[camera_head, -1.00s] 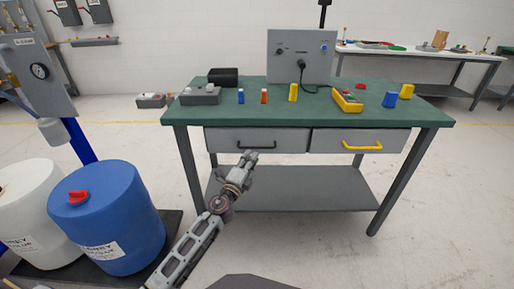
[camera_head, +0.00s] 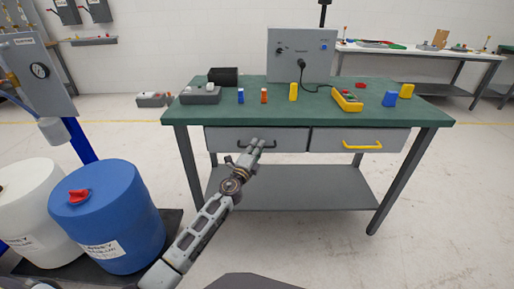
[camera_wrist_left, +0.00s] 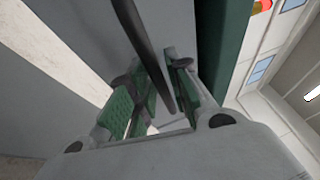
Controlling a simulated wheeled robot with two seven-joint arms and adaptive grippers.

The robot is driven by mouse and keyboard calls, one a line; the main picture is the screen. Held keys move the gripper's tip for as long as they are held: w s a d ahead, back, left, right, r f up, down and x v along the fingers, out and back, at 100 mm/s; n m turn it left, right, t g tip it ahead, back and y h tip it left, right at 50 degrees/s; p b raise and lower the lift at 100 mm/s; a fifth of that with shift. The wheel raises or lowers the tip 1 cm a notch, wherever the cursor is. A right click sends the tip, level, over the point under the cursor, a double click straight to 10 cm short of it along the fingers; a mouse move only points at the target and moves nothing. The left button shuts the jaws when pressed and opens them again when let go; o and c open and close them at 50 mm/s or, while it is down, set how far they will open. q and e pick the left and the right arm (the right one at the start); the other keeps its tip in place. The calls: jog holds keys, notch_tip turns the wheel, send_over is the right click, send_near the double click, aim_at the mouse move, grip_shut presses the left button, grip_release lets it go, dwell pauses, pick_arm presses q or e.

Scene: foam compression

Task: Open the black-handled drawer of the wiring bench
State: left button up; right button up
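The wiring bench (camera_head: 330,110) has a green top and two grey drawers side by side. The left drawer (camera_head: 222,136) has a black handle (camera_head: 285,147) and looks closed. My left gripper (camera_head: 257,146) is at this handle and covers part of it in the head view. In the left wrist view the black handle (camera_wrist_left: 143,42) runs as a dark bar between the two green-padded fingers of my left gripper (camera_wrist_left: 158,95). The fingers stand apart, with gaps visible beside the bar. My right gripper is not in view.
The right drawer (camera_head: 335,136) has a yellow handle (camera_head: 362,146) and is closed. A lower shelf (camera_head: 300,190) lies under the drawers. A blue drum (camera_head: 110,220) and a white drum (camera_head: 25,205) stand at the left. The floor before the bench is clear.

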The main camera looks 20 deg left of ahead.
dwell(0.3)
pick_arm(q)
grip_shut()
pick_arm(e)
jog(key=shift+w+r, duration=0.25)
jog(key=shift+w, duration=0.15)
